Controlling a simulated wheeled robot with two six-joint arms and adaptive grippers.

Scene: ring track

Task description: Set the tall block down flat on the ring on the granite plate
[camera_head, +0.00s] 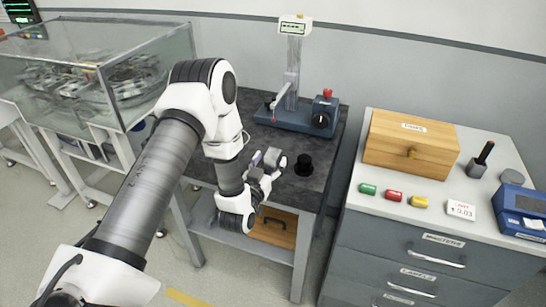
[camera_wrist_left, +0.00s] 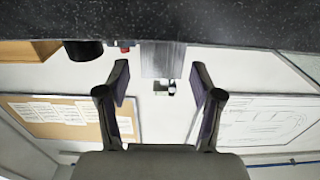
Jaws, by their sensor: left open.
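The granite plate (camera_head: 325,143) is the dark speckled top of the stand, and it shows upside down in the wrist view (camera_wrist_left: 220,22). My left gripper (camera_head: 270,160) is open, low over its front part. A grey metallic block (camera_head: 272,156), which looks like the tall block, stands at the fingertips. In the wrist view the block (camera_wrist_left: 162,58) is on the plate, just beyond and between the open fingers (camera_wrist_left: 162,85). A black round piece (camera_head: 304,166) stands to the right of the gripper; I cannot tell whether it is the ring. My right gripper is not in view.
A blue-based gauge stand (camera_head: 293,116) with a red knob stands at the plate's back. A grey cabinet (camera_head: 430,220) on the right bears a wooden box (camera_head: 410,145) and small coloured pieces. A glass case (camera_head: 105,75) stands at left. Bare plate shows right of the black piece.

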